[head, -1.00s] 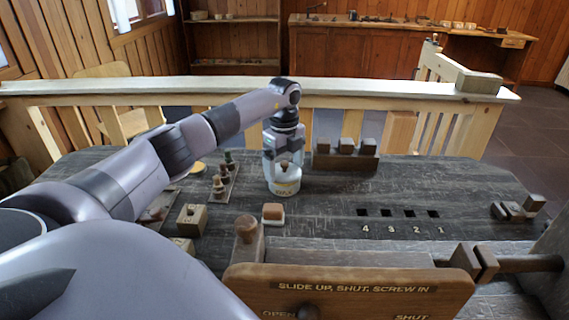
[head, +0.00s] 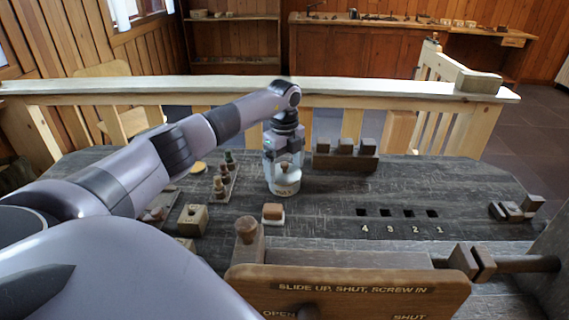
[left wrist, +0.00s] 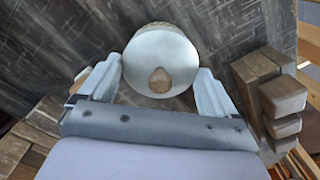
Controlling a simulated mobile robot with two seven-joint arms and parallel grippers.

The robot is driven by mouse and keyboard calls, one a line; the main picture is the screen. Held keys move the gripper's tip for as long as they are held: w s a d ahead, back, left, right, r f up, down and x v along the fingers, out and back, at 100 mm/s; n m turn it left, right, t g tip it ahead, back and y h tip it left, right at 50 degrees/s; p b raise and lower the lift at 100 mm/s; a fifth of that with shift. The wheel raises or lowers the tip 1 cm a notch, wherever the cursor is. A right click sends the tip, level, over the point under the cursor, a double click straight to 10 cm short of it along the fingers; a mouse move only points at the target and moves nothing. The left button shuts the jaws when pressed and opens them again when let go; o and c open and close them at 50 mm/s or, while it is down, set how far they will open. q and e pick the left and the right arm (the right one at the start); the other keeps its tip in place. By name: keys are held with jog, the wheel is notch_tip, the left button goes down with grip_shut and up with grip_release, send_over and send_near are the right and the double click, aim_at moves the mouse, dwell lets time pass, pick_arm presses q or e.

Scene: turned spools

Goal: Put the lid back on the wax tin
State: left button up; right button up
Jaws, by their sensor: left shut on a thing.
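The lid (left wrist: 150,46) is a pale round disc with a brown wooden knob (left wrist: 160,80), seen from above in the left wrist view. My left gripper (head: 284,172) points down at the back middle of the table and is shut on the lid, one finger at each side of it. In the left wrist view the fingers of the gripper (left wrist: 160,82) flank the disc. The pale wax tin (head: 285,188) is directly under the gripper in the head view. Whether the lid sits fully down on the tin, I cannot tell. My right gripper is not in view.
A rack with wooden blocks (head: 345,162) stands close on the right. A tray of small turned pieces (head: 222,185) is on the left. A small block on a pale base (head: 273,212) is in front. A wooden board (head: 350,287) spans the near edge.

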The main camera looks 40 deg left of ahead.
pick_arm(q)
jog(key=shift+p, duration=0.3)
dwell(0.5)
dwell(0.4)
jog(key=o, duration=0.7)
jog(key=shift+r+p, duration=1.2)
jog(key=shift+r, duration=0.1)
jog(key=shift+r+p, duration=0.9)
jog(key=shift+r, duration=1.3)
